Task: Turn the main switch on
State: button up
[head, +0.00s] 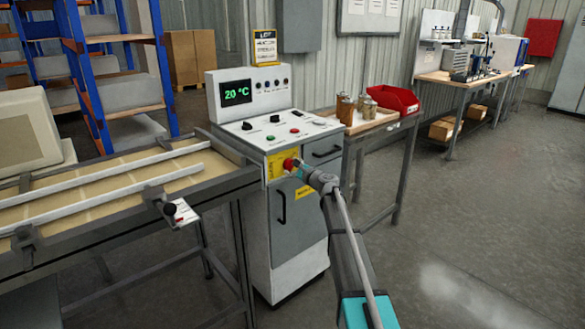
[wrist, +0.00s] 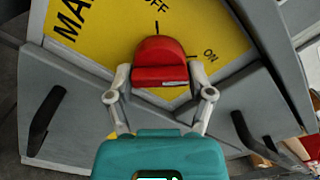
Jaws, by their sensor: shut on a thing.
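The main switch is a red rotary knob (wrist: 160,62) on a yellow plate (wrist: 105,22) in the wrist view. The plate carries the marks OFF, above the knob, and ON, to its upper right. The knob's rounded end points up, close to the OFF mark. My gripper (wrist: 160,95) is shut on the knob, one finger on each side of its lower part; the contact points are partly hidden. In the head view the red knob (head: 290,164) sits on the front of the grey and white control cabinet (head: 287,240), with my gripper (head: 297,168) at it.
The cabinet's top panel (head: 262,136) carries small knobs and buttons, and a display (head: 236,93) reads 20 °C. A conveyor (head: 110,190) adjoins on the left. A side table with jars (head: 347,109) and a red bin (head: 394,98) stands right. Open floor lies at the right front.

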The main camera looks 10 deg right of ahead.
jog(key=o, duration=1.1)
jog(key=shift+s, duration=0.1)
jog(key=v, duration=1.1)
jog(key=shift+s+d, duration=0.25)
jog(key=shift+s, duration=0.1)
